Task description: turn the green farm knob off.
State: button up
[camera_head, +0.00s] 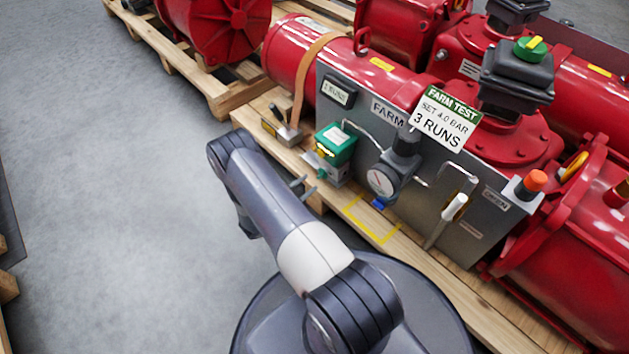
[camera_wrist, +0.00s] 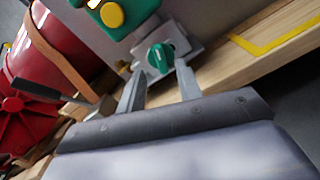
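The green knob (camera_wrist: 160,57) sits on a grey block below a green box (camera_wrist: 115,15) with a yellow button. In the head view, the knob (camera_head: 322,174) is small, low on the front of the panel marked FARM (camera_head: 388,115). My gripper (camera_wrist: 160,67) is open, with one finger on each side of the knob in the wrist view. I cannot tell whether the fingers touch it. In the head view, my gripper (camera_head: 304,188) is just left of the knob, partly hidden by my arm.
A gauge (camera_head: 381,182), a white-handled lever (camera_head: 455,207) and an orange button (camera_head: 536,180) are to the right on the panel. The wooden pallet (camera_head: 410,250) lies below.

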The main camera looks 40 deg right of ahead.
aim_at(319, 176)
jog(key=shift+w+d+b, duration=0.15)
jog(key=shift+d+b, duration=0.05)
jog(key=shift+d, duration=0.8)
jog(key=shift+w+d+b, duration=0.1)
jog(key=shift+d+b, duration=0.1)
jog(key=shift+d, duration=0.8)
jog(key=shift+c, duration=0.2)
grip_shut()
